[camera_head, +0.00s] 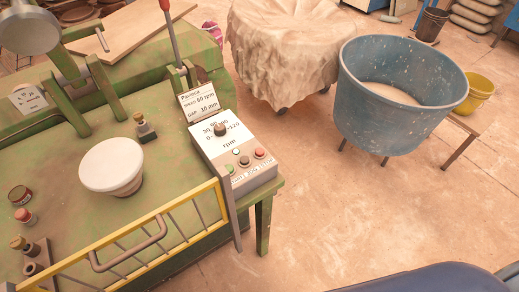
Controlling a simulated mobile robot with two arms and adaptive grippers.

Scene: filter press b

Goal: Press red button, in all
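A red button (260,153) sits at the right end of the button row on a grey control box (246,178). A green button (230,168) is at the left of that row, and a dark button (244,161) is between them. A small pale button or lamp (236,151) is just above. The box also has a black rpm dial (219,130) and a display (200,100) that reads paused, 60 rpm, gap 10 mm. The box stands at the right edge of a green machine table. Neither gripper is in view.
A yellow guard rail (148,237) runs along the table front, left of the box. A white round form (111,166) stands on the table. A red-topped lever (170,32) rises behind the display. A blue tub (388,123) stands right; open floor lies between.

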